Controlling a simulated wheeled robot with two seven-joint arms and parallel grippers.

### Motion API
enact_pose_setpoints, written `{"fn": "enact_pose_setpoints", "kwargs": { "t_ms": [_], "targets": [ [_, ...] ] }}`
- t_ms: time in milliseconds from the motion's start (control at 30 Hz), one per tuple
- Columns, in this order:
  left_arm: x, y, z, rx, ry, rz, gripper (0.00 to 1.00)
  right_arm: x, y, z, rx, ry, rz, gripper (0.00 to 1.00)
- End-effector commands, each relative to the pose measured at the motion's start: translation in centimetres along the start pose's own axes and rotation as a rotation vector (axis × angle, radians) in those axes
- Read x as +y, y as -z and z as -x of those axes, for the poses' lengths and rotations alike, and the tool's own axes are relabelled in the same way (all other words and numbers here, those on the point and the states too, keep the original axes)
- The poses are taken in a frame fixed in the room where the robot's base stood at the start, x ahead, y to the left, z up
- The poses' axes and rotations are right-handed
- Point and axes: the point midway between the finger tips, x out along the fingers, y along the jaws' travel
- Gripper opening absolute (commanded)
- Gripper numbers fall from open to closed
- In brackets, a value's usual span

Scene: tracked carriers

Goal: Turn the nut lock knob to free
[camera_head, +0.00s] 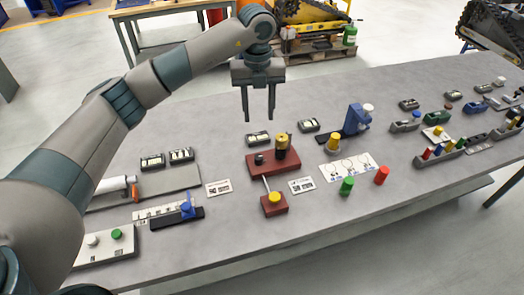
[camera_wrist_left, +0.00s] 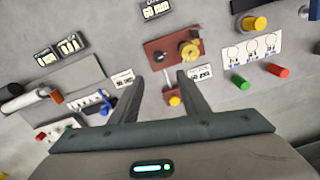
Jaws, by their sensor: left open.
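A dark red fixture (camera_head: 262,168) stands on the grey table, bearing a brass nut-like cylinder (camera_head: 282,148) and a small black knob (camera_head: 259,159) to its left. I cannot read which knob is the nut lock. In the left wrist view the brass part (camera_wrist_left: 190,50) and black knob (camera_wrist_left: 160,57) show beyond the fingertips. A smaller red block with a yellow knob (camera_head: 274,197) and a pale lever lies in front of the fixture. My left gripper (camera_head: 259,118) is open and empty, above and behind the fixture, touching nothing. It also shows in the left wrist view (camera_wrist_left: 160,78). My right gripper is out of view.
White label cards (camera_head: 218,188) lie beside the fixture. Black display boxes (camera_head: 259,139) stand behind it. A blue slider (camera_head: 187,209) is at left. The table's front strip is bare.

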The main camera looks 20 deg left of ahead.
Motion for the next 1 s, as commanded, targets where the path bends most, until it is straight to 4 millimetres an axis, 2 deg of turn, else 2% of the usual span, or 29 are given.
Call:
{"fn": "enact_pose_setpoints", "kwargs": {
  "t_ms": [367,567,767,1000],
  "targets": [
    [0.2,-0.1,0.1,-0.003,-0.01,0.005,0.42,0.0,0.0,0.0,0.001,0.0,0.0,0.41],
    [0.2,-0.1,-0.6,-0.002,-0.01,0.004,0.42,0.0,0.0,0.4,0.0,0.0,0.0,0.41],
    [0.3,0.0,-2.6,-0.001,-0.01,0.004,0.42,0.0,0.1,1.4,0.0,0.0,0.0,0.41],
    [0.3,0.0,-6.6,0.001,-0.011,0.004,0.42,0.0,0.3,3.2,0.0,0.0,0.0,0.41]
  ]
}}
